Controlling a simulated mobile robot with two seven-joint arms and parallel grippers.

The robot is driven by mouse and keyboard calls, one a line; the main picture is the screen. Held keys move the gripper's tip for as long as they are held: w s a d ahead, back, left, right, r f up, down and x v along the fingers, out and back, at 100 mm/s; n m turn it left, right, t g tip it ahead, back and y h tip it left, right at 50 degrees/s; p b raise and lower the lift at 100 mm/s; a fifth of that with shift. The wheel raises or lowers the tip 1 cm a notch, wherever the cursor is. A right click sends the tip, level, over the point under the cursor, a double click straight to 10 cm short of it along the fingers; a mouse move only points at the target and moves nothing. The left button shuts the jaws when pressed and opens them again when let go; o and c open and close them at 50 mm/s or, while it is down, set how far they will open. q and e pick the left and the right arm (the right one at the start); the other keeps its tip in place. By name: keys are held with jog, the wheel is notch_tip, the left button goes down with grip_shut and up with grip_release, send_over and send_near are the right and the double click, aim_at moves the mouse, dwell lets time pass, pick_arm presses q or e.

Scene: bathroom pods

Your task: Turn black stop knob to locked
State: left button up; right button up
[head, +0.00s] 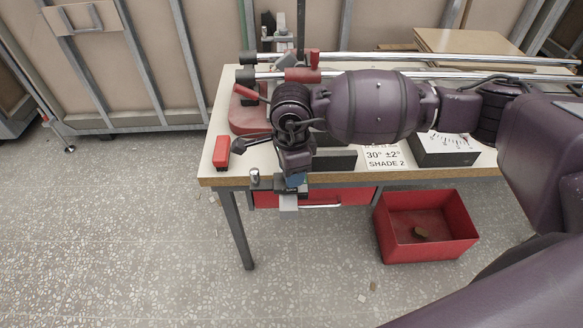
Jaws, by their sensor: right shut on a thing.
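My right gripper (289,193) hangs at the front edge of the bench, below my purple arm, which comes in from the right. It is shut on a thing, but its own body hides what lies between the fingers. A black knob-like handle (238,146) on a thin rod sticks out just left of the gripper, over the bench top. Whether this is the stop knob I cannot tell. A red machine base (249,117) stands behind it, partly covered by my wrist. My left gripper is out of view.
The bench (219,122) carries long steel rails (437,57), a red block (221,152), a white card (384,156) and a dark box (433,158). A red drawer (334,197) is under the top. A red bin (424,232) stands on the floor. The floor at left is clear.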

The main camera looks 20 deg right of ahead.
dwell(0.4)
jog(key=o, duration=0.9)
jog(key=shift+o, duration=0.2)
notch_tip(320, 180, up, 11)
jog(key=shift+f, duration=0.1)
